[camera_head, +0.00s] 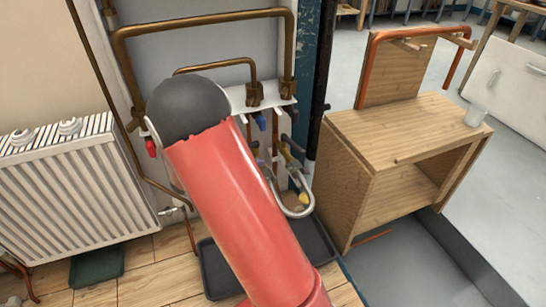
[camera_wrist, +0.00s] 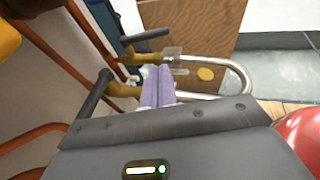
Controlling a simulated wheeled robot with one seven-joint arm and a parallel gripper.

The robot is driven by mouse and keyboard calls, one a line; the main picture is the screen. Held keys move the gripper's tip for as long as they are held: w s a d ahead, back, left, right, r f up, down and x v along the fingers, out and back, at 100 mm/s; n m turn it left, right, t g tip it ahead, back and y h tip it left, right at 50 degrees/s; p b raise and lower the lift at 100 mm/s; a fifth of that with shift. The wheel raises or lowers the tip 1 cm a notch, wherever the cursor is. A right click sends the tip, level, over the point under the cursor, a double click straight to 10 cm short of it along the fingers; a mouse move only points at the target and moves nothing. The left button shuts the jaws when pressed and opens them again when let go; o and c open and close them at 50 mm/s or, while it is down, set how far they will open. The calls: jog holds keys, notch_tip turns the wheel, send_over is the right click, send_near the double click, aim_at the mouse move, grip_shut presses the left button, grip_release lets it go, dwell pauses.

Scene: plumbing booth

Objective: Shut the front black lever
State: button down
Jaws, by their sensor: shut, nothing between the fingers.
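In the wrist view, two black levers sit on brass valves joined to a bent metal pipe (camera_wrist: 238,75). The nearer black lever (camera_wrist: 92,96) is left of my gripper (camera_wrist: 157,70) and slants up and to the right. The other black lever (camera_wrist: 147,37) is beyond the fingertips and points right. My gripper is shut and empty, its pale fingers close beside the valves; I cannot tell whether they touch anything. In the head view, my red arm hides the gripper and much of the valve area. The bent pipe (camera_head: 299,211) shows at the arm's right.
A white radiator (camera_head: 70,185) stands at the left. Copper pipes (camera_head: 200,22) run along the wall above. A wooden bench (camera_head: 400,135) stands at the right. A dark tray (camera_head: 318,245) lies on the floor under the pipes.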

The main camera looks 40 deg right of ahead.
aim_at(298, 151)
jog(key=x, duration=0.8)
jog(key=r+x, duration=0.1)
jog(key=x, duration=0.4)
jog(key=shift+s+d+b, duration=0.15)
jog(key=shift+d+b, duration=0.05)
jog(key=shift+b, duration=0.1)
